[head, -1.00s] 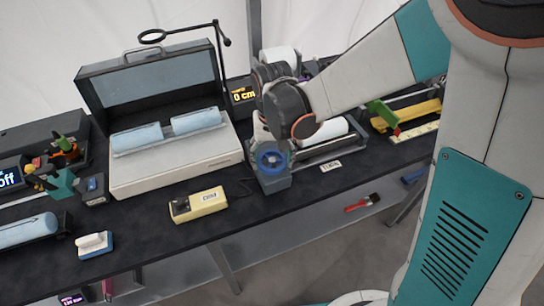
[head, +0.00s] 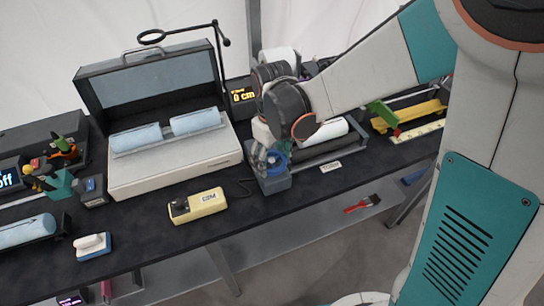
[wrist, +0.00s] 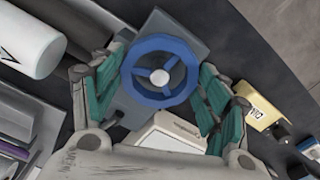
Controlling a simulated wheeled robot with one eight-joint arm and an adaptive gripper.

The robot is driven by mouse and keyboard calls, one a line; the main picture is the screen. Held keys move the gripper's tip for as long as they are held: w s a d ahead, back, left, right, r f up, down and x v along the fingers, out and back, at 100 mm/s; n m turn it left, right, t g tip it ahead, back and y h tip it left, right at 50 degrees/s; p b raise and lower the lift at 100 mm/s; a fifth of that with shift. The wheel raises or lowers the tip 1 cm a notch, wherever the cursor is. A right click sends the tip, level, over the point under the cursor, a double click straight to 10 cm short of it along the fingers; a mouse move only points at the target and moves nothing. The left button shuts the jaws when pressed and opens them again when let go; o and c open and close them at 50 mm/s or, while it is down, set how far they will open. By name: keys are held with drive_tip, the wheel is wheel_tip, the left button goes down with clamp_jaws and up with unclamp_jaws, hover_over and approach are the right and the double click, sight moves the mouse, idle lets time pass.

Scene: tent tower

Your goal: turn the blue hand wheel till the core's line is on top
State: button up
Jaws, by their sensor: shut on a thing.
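In the head view the wheel (head: 277,159) is partly covered by my gripper (head: 268,152), at the front end of a grey roller stand (head: 274,184). The white core (head: 327,132) lies in the stand behind my wrist, and a white cylinder (wrist: 28,42) shows at the upper left of the wrist view.
A yellow device (head: 198,206) lies left of the stand. A light-grey open case (head: 175,168) with blue rolls stands behind it. A display reading 0 cm (head: 242,97) stands behind.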

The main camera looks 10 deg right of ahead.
idle(0.5)
drive_tip(key=o, duration=1.1)
drive_tip(key=shift+c, duration=0.2)
